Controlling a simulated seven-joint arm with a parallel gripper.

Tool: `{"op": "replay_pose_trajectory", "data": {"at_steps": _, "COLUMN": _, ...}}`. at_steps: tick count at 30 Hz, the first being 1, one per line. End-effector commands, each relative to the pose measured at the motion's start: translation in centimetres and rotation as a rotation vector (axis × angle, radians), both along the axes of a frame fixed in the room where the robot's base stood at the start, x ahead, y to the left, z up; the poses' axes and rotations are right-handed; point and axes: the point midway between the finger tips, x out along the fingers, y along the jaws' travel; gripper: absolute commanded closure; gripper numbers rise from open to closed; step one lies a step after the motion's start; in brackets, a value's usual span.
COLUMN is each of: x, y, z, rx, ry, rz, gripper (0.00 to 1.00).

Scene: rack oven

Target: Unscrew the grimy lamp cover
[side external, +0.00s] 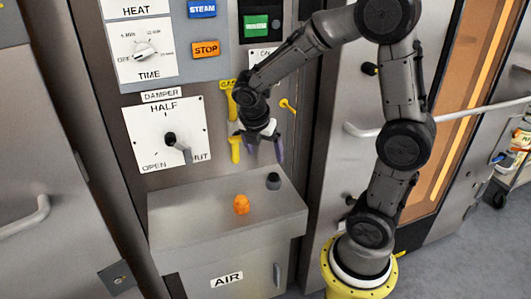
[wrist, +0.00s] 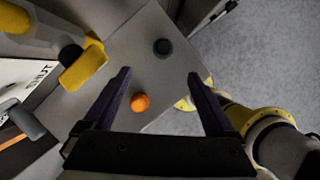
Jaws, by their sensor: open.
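Two small domed caps stand on the top of a grey metal box (side external: 185,212). One is dark grey (side external: 273,181) near the box's back right; the other is orange (side external: 241,204), nearer its middle. I cannot tell for certain which is the grimy lamp cover; the dark one looks dirtier. My gripper (side external: 265,150) is open and empty above the back of the box, pointing down. In the wrist view, the dark cap (wrist: 163,47) lies just beyond the open fingertips (wrist: 160,76), and the orange cap (wrist: 140,102) shows between the fingers.
Yellow valve handles (side external: 234,148) stick out of the panel close beside my gripper; one also shows in the wrist view (wrist: 83,68). The damper lever (side external: 179,147) is to the left. A door handle bar (side external: 365,131) is at the right. The box's left top is clear.

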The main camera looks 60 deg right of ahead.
Motion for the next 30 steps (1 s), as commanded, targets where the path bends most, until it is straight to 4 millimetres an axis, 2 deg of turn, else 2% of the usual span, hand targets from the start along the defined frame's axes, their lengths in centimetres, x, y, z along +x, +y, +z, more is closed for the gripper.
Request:
{"op": "replay_pose_trajectory", "data": {"at_steps": 8, "x": -0.3, "y": -0.8, "z": -2.1, "rx": 0.006, "ry": 0.024, "rz": -0.017, "gripper": 0.09}}
{"op": "replay_pose_trajectory", "data": {"at_steps": 24, "x": -0.4, "y": -4.3, "z": -10.6, "rx": 0.007, "ry": 0.025, "rz": -0.017, "gripper": 0.09}}
{"op": "replay_pose_trajectory", "data": {"at_steps": 30, "x": -0.3, "y": -5.2, "z": -12.7, "rx": 0.006, "ry": 0.022, "rz": -0.016, "gripper": 0.09}}
